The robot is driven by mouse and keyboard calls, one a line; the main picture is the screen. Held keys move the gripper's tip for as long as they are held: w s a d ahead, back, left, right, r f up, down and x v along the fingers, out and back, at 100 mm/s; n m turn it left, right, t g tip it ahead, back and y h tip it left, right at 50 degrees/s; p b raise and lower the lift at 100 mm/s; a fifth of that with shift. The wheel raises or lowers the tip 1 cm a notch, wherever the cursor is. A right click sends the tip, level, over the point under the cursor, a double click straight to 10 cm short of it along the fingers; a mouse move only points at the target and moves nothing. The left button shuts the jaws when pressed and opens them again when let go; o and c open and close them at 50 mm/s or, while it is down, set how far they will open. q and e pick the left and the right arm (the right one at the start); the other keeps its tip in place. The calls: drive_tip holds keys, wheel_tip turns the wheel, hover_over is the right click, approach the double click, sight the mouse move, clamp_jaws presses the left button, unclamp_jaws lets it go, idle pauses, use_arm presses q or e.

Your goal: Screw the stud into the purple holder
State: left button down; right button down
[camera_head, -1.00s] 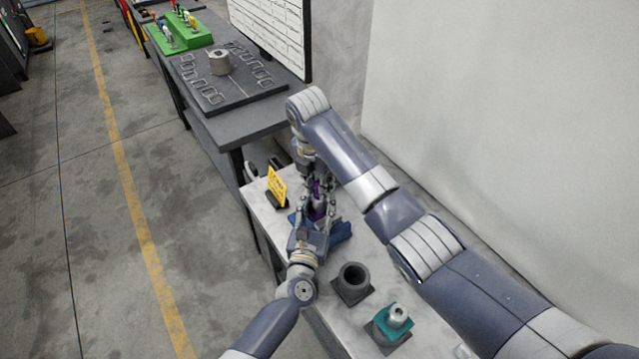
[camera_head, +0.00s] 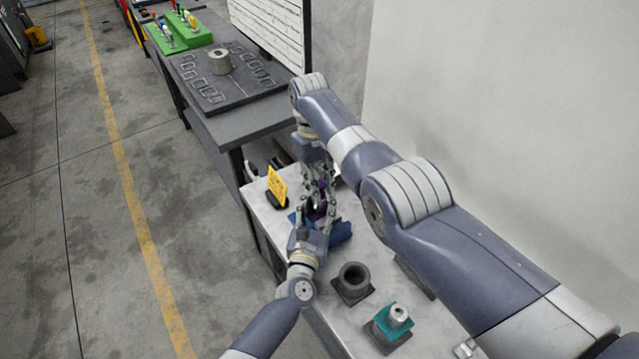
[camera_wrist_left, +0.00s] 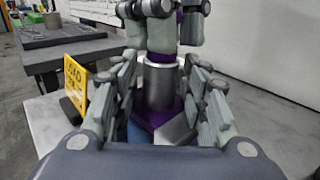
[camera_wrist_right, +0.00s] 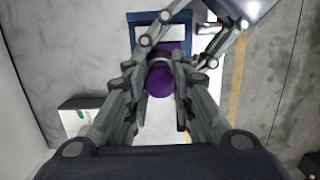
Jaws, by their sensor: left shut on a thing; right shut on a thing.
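The purple holder (camera_wrist_left: 152,120) shows in the left wrist view as a purple base below a metal cylinder (camera_wrist_left: 160,85). My left gripper (camera_head: 315,214) is shut on the holder from its near side, with its fingers on either side. The stud (camera_wrist_right: 160,80) shows in the right wrist view with a round purple top. My right gripper (camera_head: 321,178) is above the left one and is shut on the stud. The stud's purple part (camera_wrist_left: 162,40) stands upright over the metal cylinder in the left wrist view. The joint between them is partly hidden by fingers.
A blue fixture (camera_head: 341,233) lies beside the holder on the light bench (camera_head: 262,205). A yellow sign (camera_head: 277,186) stands close on the left. A dark hollow barrel (camera_head: 353,281) and a teal holder with a metal piece (camera_head: 400,316) stand on the near part of the bench.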

drive_tip(key=m+y, duration=0.1)
drive_tip(key=m, duration=0.6)
drive_tip(key=shift+f, duration=0.1)
drive_tip(key=m, duration=0.4)
drive_tip(key=shift+a+y, duration=0.1)
drive_tip(key=shift+y, duration=0.3)
drive_tip(key=m, duration=0.4)
drive_tip(key=shift+m, duration=0.4)
drive_tip(key=c, duration=1.4)
unclamp_jaws()
drive_tip(key=shift+r, duration=2.3)
